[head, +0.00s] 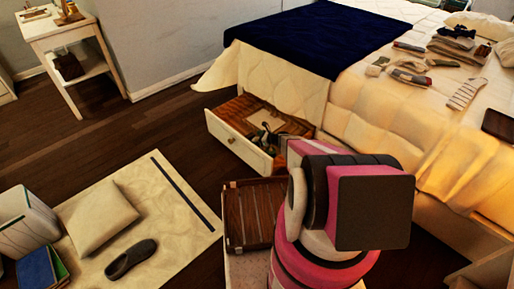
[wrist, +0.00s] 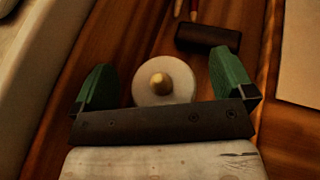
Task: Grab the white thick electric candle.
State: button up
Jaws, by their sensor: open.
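The white thick electric candle (wrist: 166,86) shows in the wrist view as a round pale disc with a yellowish flame tip at its middle, seen from above. It stands on a brown wooden surface (wrist: 128,24). My gripper (wrist: 164,80) is open, with one green finger on each side of the candle and a visible gap on both sides. The gripper's dark palm bar hides the candle's near edge. In the head view my pink and black arm reaches toward the open bed drawer (head: 232,139). The candle and fingertips cannot be made out there.
In the wrist view a dark mallet-like object (wrist: 208,38) lies behind the candle, and a pale flat piece (wrist: 300,60) is at right. A pale edge (wrist: 30,75) runs along the left. In the head view the bed (head: 360,105) is beside the drawer, and a brown slatted crate (head: 250,213) stands in front.

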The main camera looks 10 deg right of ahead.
jog(key=c, duration=1.3)
jog(key=shift+r, duration=0.15)
